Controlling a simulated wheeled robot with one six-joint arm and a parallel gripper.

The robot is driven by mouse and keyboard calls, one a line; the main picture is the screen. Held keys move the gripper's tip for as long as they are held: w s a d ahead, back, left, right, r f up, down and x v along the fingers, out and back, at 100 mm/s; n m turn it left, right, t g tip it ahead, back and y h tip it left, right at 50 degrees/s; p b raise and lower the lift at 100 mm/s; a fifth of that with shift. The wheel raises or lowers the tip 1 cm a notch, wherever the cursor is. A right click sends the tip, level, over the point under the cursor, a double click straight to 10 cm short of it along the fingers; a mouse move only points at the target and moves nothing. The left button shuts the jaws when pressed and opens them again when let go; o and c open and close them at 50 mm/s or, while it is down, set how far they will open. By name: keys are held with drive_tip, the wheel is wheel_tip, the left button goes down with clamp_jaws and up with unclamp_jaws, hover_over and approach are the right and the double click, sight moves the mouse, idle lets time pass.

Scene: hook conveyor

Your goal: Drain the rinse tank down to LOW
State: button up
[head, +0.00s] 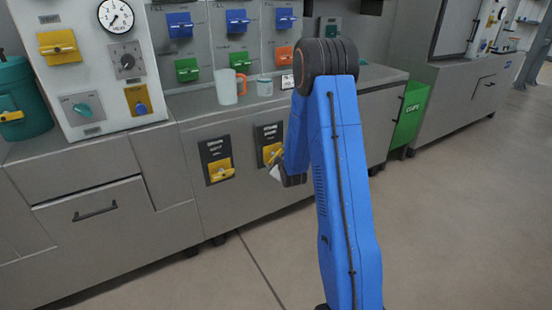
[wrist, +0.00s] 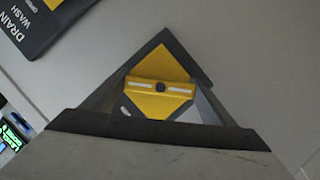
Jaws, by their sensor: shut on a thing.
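Two black-backed drain valves with yellow plates and handles sit on the cabinet front in the head view. My gripper (head: 276,168) is at the right one (head: 267,132), beside the left one (head: 217,160). In the wrist view my gripper (wrist: 160,88) is shut on a yellow handle (wrist: 178,91), which lies slanted across its yellow plate (wrist: 165,62). Its label is hidden. A neighbouring panel marked DRAIN WASH (wrist: 38,28) shows at the upper left of the wrist view. No tank level marked LOW is readable.
A round dial (head: 116,16) and knobs are on the white panel at left. Blue and green handles line the back wall. A green bin (head: 410,115) is at right. The front floor is clear.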

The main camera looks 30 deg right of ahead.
drive_tip(key=shift+m+g+y, duration=0.3)
drive_tip(key=shift+m+y, duration=0.3)
drive_tip(key=shift+m, duration=0.6)
drive_tip(key=shift+m+y, duration=1)
drive_tip(key=shift+m, duration=0.3)
drive_tip(key=o, duration=1)
drive_tip(key=shift+o, duration=0.2)
drive_tip(key=shift+s, duration=0.1)
drive_tip(key=v, duration=1.7)
drive_tip(key=shift+d, duration=0.15)
drive_tip(key=shift+s+r, duration=0.1)
